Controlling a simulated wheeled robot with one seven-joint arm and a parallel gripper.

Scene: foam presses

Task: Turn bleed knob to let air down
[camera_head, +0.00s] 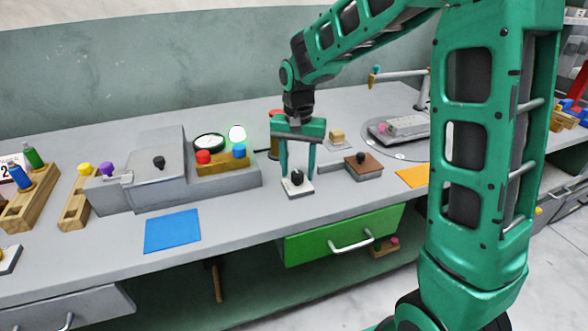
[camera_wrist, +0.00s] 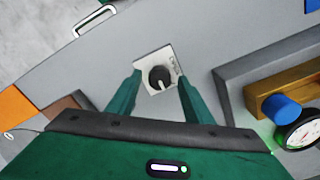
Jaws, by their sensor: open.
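The bleed knob (camera_head: 296,176) is a black round knob on a small white plate (camera_head: 300,190) on the grey bench. In the wrist view the knob (camera_wrist: 159,77) shows a white pointer line and sits on its white plate (camera_wrist: 143,67), which has small lettering at one edge. My gripper (camera_head: 298,178) points down over the plate. In the wrist view my gripper (camera_wrist: 156,88) is open, with one green finger on each side of the knob. I see gaps between the fingers and the knob. Whether the fingertips touch the plate is unclear.
Left of the knob stands a grey press unit (camera_head: 225,182) with a dial gauge (camera_head: 208,142), a lit green lamp (camera_head: 237,133), and red and blue buttons. Right of it is a brown-topped block (camera_head: 363,165) with a black knob. A green drawer (camera_head: 340,236) is below the bench top.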

